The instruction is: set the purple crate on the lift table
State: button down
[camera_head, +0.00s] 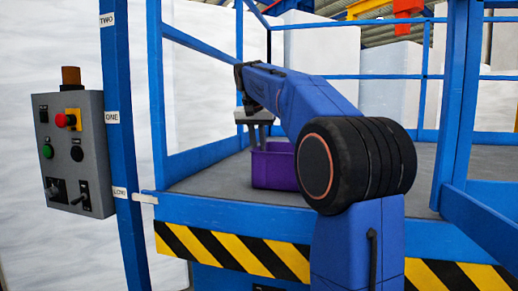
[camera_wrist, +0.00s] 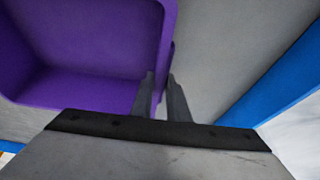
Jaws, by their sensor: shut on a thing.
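The purple crate (camera_head: 271,171) is on or just above the grey deck of the blue lift table (camera_head: 210,180); I cannot tell if its base touches. My arm partly hides its right side. In the wrist view the crate (camera_wrist: 95,45) fills the upper left and looks empty inside. My gripper (camera_head: 257,147) reaches down at the crate's near left part. In the wrist view my gripper (camera_wrist: 160,85) has its two fingers on either side of the crate's wall, shut on it. The deck (camera_wrist: 215,50) shows to the right of the crate.
Blue posts and rails frame the lift table, with a post (camera_head: 157,90) at left and another (camera_head: 457,100) at right. A yellow-black striped edge (camera_head: 230,250) runs along the front. A grey control box (camera_head: 70,150) with buttons hangs at left. Bare deck lies around the crate.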

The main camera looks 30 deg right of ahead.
jog(key=shift+f, duration=0.1)
jog(key=c, duration=2.1)
grip_release()
jog(key=shift+f, duration=0.1)
jog(key=o, duration=0.4)
jog(key=shift+a, duration=0.1)
jog(key=v, duration=1.2)
jog(key=shift+a, duration=0.1)
